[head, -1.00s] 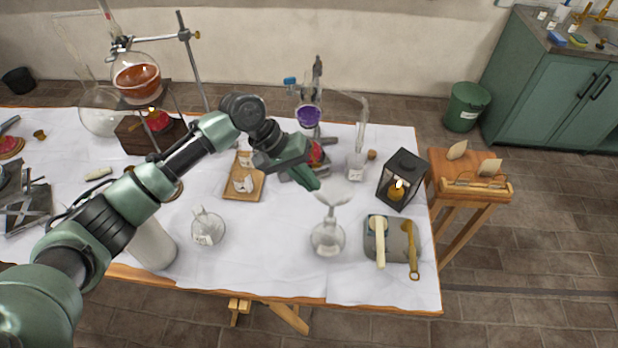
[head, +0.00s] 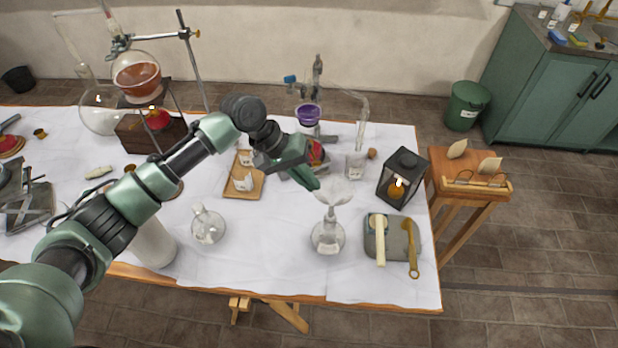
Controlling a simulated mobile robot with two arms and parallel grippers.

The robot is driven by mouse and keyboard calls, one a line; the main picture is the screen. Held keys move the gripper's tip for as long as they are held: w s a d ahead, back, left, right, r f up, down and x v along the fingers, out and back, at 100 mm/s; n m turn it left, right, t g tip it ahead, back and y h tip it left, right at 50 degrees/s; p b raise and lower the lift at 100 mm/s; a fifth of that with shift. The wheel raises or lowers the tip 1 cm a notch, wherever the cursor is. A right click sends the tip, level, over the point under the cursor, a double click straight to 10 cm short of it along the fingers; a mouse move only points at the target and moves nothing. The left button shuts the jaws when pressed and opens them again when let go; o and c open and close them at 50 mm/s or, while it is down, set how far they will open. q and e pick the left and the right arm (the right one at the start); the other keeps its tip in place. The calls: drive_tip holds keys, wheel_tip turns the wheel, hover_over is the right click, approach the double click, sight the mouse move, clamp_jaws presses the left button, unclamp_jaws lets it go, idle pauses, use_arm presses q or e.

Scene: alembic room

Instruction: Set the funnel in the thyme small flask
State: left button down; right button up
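The clear glass funnel (head: 335,191) stands over a round small flask (head: 328,239) near the table's front right, its stem at the flask's neck. How deep the stem sits is hard to see through the glass. A second round flask (head: 208,226) stands to the left. The labels are too small to read, so I cannot tell which flask is thyme. My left gripper (head: 314,184) has its fingertips at the funnel's left rim. The fingers overlap from this angle, so their gap and any grip on the rim are unclear. My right gripper is not in view.
A black lantern (head: 402,178) and a grey slab (head: 392,238) with tools stand right of the flask. A wooden tray (head: 243,182) with small pieces and a glass apparatus (head: 308,115) lie behind. White cloth is clear between the two flasks.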

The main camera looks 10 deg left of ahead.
sight(332, 202)
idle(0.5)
use_arm(q)
drive_tip(key=shift+f, duration=0.1)
wheel_tip(332, 202, down, 3)
drive_tip(key=shift+r+b, duration=0.2)
drive_tip(key=shift+b, duration=0.3)
idle(0.6)
drive_tip(key=shift+f+b, duration=0.35)
drive_tip(key=shift+f, duration=0.75)
idle(0.8)
drive_tip(key=shift+f, duration=1.05)
idle(2.4)
drive_tip(key=c, duration=1.5)
unclamp_jaws()
drive_tip(key=shift+c, duration=0.2)
